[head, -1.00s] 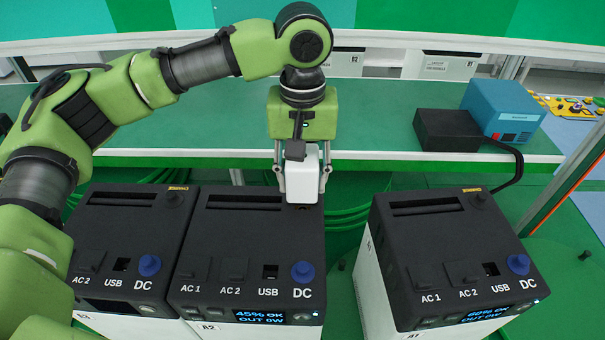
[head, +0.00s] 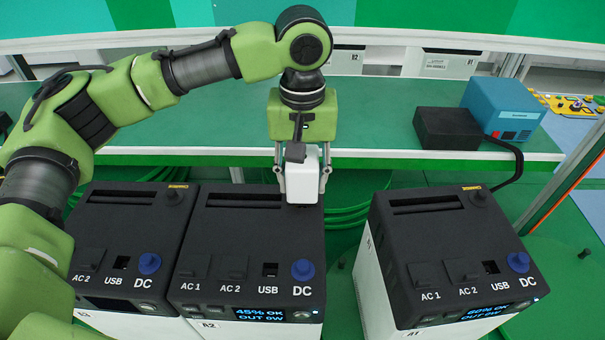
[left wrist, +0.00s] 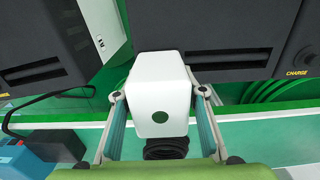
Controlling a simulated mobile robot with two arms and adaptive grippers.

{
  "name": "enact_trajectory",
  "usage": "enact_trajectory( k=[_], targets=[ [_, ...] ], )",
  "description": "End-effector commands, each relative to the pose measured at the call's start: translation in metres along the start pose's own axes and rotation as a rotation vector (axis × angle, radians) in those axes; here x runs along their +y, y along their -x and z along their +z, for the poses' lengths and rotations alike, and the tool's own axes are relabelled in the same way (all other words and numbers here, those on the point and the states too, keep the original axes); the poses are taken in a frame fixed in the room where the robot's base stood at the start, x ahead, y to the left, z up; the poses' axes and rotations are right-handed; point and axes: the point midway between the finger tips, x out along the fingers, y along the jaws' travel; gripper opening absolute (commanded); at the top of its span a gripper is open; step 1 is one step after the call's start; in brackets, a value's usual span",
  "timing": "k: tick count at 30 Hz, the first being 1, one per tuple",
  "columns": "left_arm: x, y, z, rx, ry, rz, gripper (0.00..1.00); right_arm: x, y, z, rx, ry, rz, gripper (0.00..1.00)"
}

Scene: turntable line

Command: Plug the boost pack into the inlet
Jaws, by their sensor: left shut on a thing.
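The boost pack, a white block (head: 302,178) with a dark green dot on one face, is shut between the fingers of my left gripper (head: 302,172). In the left wrist view the same block (left wrist: 160,95) sits between both fingers. It is upright over the back right corner of the middle power station (head: 245,240), marked A2. The block hides that corner, where the other stations carry round charge inlets, such as one on the left station (head: 174,197). I cannot tell whether the block touches the station or is seated. My right gripper is not in view.
A second station (head: 445,250), marked A1, stands to the right, with a gap between it and A2. Behind, a green bench (head: 380,120) carries a black box (head: 447,128) and a blue box (head: 503,108). A black cable (head: 517,165) runs down from there to A1.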

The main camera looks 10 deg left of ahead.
Motion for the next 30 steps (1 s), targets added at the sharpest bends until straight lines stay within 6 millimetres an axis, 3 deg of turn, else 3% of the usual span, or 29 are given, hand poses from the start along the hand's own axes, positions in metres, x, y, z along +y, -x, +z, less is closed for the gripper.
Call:
enact_trajectory(
  k=[30],
  targets=[
    [0.0,-0.017,-0.001,0.002,0.0,0.002,0.0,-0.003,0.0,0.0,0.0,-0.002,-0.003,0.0]
  ],
)
